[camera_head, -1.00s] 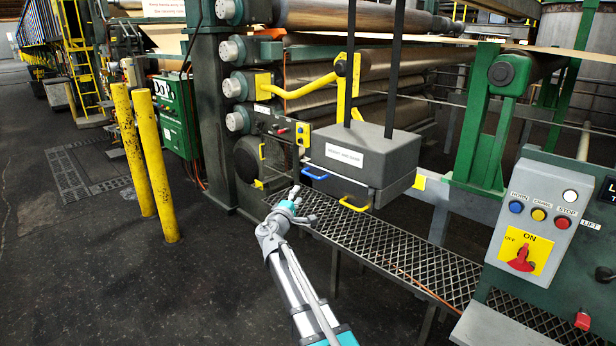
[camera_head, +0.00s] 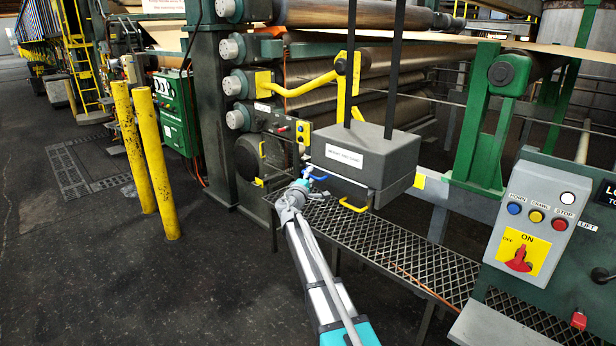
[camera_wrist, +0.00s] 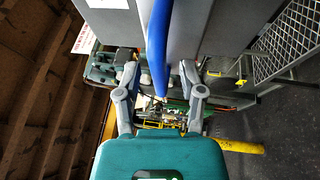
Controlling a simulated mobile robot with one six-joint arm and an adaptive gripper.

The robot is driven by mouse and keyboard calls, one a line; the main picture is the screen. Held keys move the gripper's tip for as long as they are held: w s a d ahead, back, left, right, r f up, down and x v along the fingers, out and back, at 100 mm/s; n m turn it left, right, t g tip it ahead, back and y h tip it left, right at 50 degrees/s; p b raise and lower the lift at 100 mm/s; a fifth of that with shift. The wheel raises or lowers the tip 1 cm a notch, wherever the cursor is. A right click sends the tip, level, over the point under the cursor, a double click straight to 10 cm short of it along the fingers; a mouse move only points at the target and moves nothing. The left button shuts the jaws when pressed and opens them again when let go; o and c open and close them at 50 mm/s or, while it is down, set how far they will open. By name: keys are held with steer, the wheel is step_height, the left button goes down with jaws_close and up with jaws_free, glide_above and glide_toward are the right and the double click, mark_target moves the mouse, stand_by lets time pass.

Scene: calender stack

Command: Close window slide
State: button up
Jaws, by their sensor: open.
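A grey box (camera_head: 366,155) with a white label hangs from two dark uprights beside the rollers; I take its lower slide part (camera_head: 345,186) to be the window slide. A blue handle (camera_head: 319,178) is at its left end and a yellow handle (camera_head: 353,206) at its near lower edge. My gripper (camera_head: 304,184) is at the blue handle, partly covering it. In the wrist view my gripper (camera_wrist: 160,80) is open, and the blue handle (camera_wrist: 158,45) runs down between its two fingers. Contact with the fingers cannot be told.
A metal mesh walkway (camera_head: 400,245) runs below the box. A control panel (camera_head: 535,220) with buttons and a red switch stands at the right. Two yellow posts (camera_head: 157,165) stand at the left. The dark floor (camera_head: 120,285) at the lower left is clear.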

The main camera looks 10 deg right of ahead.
steer(key=shift+w, duration=0.1)
jaws_close()
stand_by(0.5)
